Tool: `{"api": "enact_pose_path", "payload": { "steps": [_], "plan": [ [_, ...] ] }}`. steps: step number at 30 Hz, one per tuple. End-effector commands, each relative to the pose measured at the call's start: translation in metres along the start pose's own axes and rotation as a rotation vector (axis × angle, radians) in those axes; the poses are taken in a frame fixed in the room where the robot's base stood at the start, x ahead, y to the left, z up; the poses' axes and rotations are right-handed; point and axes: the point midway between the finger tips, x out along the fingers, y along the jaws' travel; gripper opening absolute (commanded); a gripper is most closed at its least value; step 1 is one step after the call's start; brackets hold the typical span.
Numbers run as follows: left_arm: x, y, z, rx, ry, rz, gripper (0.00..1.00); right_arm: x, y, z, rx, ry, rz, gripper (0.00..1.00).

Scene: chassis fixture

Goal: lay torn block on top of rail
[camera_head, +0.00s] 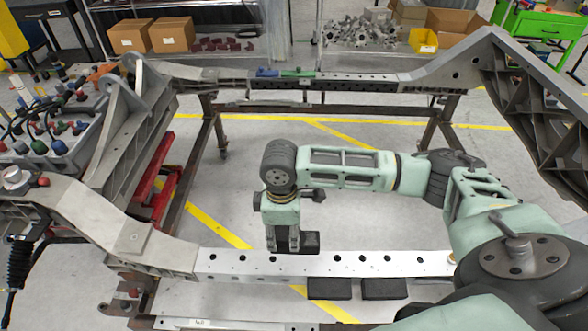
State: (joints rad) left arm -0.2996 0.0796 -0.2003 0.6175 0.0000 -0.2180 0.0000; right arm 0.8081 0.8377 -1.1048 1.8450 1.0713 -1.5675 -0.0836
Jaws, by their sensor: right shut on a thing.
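My right gripper (284,247) points down at the far edge of the near rail (337,265), a pale metal bar with a row of holes. It is shut on a dark, flat block (310,243), which shows between and to the right of its fingers. The block overlaps the rail's far edge in the picture; I cannot tell whether it touches the rail. Whether its edge is torn is too small to tell. My left gripper is not in view.
Two dark blocks (330,289) (384,289) show just below the near rail. A blue piece (267,72) and a green piece (297,73) lie on the far rail (350,79). Grey frame arms rise at both sides. The floor between the rails is open.

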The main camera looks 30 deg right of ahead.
Motion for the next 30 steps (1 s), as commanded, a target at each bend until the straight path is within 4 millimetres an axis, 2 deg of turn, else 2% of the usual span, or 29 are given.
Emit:
{"api": "enact_pose_path", "payload": {
  "steps": [5, 18, 24, 26, 30],
  "plan": [
    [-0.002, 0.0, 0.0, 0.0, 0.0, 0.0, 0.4, 0.006, 0.0, -0.011, -0.002, 0.002, -0.002, 0.07],
    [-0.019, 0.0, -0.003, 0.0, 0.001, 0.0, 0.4, 0.058, 0.007, -0.099, -0.004, 0.0, 0.001, 0.07],
    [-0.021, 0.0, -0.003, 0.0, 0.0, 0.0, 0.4, 0.069, 0.01, -0.116, -0.003, 0.0, 0.002, 0.07],
    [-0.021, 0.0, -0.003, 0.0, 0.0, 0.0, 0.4, 0.072, 0.01, -0.117, -0.003, -0.001, 0.002, 0.07],
    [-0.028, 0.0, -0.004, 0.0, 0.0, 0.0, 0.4, 0.089, 0.009, -0.117, -0.003, -0.003, 0.0, 0.07]
  ]
}}
